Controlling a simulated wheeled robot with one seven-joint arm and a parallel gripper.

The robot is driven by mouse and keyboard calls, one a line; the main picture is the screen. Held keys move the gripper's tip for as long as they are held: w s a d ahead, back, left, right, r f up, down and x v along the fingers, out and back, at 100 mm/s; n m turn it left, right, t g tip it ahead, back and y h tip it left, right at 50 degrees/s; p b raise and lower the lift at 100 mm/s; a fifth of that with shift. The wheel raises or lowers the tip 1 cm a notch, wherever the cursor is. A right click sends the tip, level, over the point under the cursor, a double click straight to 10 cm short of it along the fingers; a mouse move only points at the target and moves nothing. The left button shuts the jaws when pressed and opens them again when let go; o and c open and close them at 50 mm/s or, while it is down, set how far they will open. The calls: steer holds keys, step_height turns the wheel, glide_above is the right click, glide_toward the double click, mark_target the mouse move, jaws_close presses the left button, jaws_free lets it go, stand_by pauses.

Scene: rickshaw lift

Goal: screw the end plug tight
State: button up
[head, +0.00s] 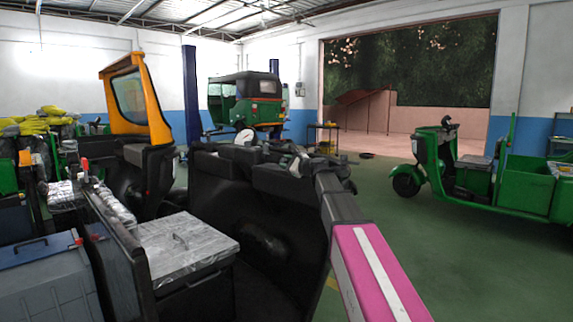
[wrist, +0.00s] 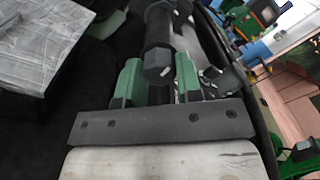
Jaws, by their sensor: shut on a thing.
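In the wrist view, my gripper (wrist: 158,80) has its two green fingers on either side of a dark grey plug (wrist: 157,58) with a faceted end. I take this as the end plug. The fingers are shut on it, though their contact faces are partly hidden. A wider dark cylinder (wrist: 166,14) continues beyond the plug. I cannot tell how far the plug is seated. In the head view, the gripper and plug are too small and dark to make out clearly beyond the end of my pink and grey arm.
A black rickshaw body panel (head: 225,215) stands close in front of me. A box with a silvery lid (head: 185,245) is at left; the lid also shows in the wrist view (wrist: 40,40). A green rickshaw (head: 490,185) stands right, with open floor (head: 450,260) before it.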

stand_by(0.4)
steer(key=o, duration=0.9)
steer(key=shift+o, duration=0.2)
steer(key=v, duration=1)
steer(key=shift+s+d, duration=0.25)
steer(key=shift+d, duration=0.05)
